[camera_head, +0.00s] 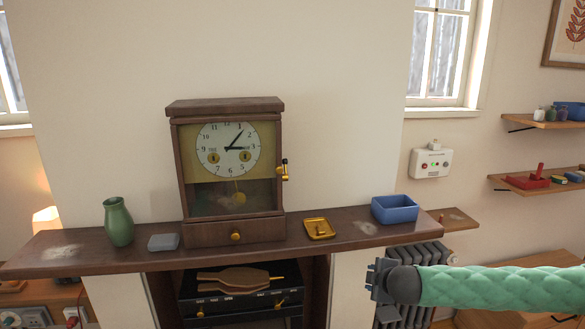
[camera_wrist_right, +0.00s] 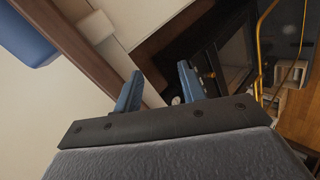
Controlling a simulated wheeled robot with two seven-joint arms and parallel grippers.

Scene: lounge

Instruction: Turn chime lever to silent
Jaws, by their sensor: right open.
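A brown wooden mantel clock (camera_head: 181,160) stands on the mantel shelf in the head view, its white dial (camera_head: 228,141) facing me. A small brass lever with a dark tip (camera_head: 284,169) sticks out on the clock's right side; I cannot read any marking by it. My right gripper (camera_head: 374,279), on a green padded sleeve, is below and right of the clock, in front of the radiator and apart from the lever. In the right wrist view its two blue fingers (camera_wrist_right: 160,88) are spread with nothing between them. My left gripper is not in view.
The mantel shelf (camera_head: 290,240) holds a green vase (camera_head: 118,222), a grey box (camera_head: 163,242), a brass tray (camera_head: 319,229) and a blue bin (camera_head: 395,209). A radiator (camera_head: 422,262) stands below right. Wall above the tray is clear.

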